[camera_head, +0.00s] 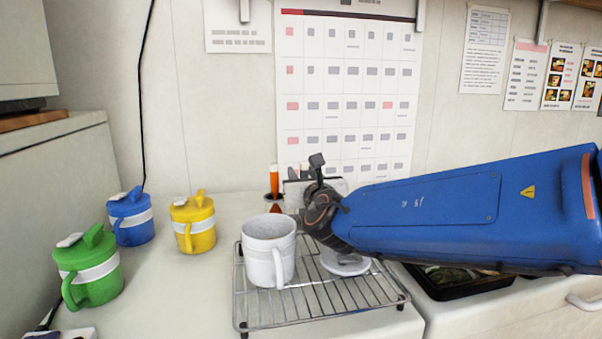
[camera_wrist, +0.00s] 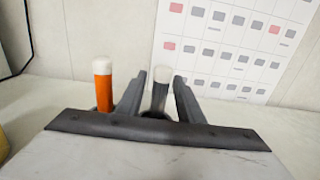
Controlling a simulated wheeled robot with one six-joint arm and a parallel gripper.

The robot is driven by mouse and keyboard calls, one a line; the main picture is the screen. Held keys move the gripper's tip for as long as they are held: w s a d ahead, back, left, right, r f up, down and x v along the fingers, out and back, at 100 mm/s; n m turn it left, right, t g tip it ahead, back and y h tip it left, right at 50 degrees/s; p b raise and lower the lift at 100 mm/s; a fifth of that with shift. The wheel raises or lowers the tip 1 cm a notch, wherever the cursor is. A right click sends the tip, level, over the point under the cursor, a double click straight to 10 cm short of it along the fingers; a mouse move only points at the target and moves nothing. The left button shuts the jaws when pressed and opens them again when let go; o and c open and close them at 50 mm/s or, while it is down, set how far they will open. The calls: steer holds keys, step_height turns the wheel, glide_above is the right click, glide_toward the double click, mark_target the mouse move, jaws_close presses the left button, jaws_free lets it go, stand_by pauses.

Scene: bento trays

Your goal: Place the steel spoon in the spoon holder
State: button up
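A grey handle with a pale tip, which looks like the steel spoon (camera_wrist: 159,97), stands upright between the fingers of my gripper (camera_wrist: 159,80) in the wrist view. The fingers are apart, with a gap on each side of the handle. A dark rim shows at the handle's foot; its lower end is hidden. An orange handle with a pale tip (camera_wrist: 103,88) stands upright to the left, outside the fingers. In the head view the orange handle (camera_head: 274,180) rises from a dark holder (camera_head: 273,197), beside my gripper, whose fingertips are mostly hidden behind my wrist.
A white mug (camera_head: 268,253) stands on a wire rack (camera_head: 325,302) in front of my wrist, with a white round item (camera_head: 345,264) beside it. Yellow (camera_head: 194,225), blue (camera_head: 130,217) and green (camera_head: 90,270) lidded mugs stand at left. A wall is close behind.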

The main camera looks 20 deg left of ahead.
steer(key=shift+v, duration=2.7)
